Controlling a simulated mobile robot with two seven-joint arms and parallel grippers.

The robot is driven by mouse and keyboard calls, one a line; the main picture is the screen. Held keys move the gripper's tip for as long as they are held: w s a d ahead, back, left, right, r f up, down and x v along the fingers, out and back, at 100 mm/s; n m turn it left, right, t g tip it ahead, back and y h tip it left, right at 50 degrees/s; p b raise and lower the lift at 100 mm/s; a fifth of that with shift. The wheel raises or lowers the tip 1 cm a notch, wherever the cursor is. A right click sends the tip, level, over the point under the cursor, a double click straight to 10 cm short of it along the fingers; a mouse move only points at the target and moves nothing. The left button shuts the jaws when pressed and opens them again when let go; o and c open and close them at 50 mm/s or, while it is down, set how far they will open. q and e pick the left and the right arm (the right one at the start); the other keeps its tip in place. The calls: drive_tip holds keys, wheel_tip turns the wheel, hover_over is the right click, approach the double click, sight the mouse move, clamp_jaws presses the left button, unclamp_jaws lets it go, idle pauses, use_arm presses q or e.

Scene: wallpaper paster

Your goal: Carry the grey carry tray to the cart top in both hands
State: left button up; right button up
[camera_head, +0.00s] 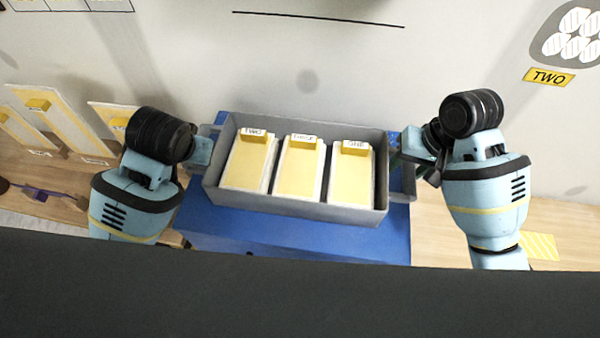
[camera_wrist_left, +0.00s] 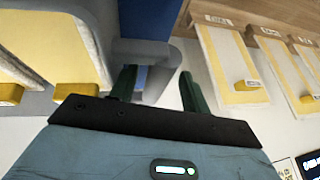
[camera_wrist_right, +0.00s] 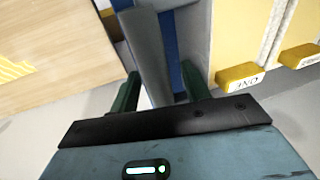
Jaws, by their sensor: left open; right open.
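The grey carry tray (camera_head: 290,209) sits level on a blue top (camera_head: 300,238), with a grey handle at each end. It holds three white packs with yellow faces and small labelled yellow blocks. My left gripper (camera_head: 207,147) is at the tray's left end; in the left wrist view its open fingers (camera_wrist_left: 157,88) stand on either side of the grey handle (camera_wrist_left: 142,52). My right gripper (camera_head: 405,158) is at the right end; in the right wrist view its open fingers (camera_wrist_right: 160,88) straddle the other handle (camera_wrist_right: 147,55). Contact with the handles cannot be told.
A yellow sign reading TWO (camera_head: 549,77) is on the pale area at upper right. A yellow striped patch (camera_head: 540,246) marks the wooden surface at right. A dark edge fills the bottom of the head view.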

drive_tip(key=v, duration=1)
drive_tip(key=shift+r, duration=0.35)
drive_tip(key=shift+s+d, duration=0.1)
drive_tip(key=shift+d, duration=0.05)
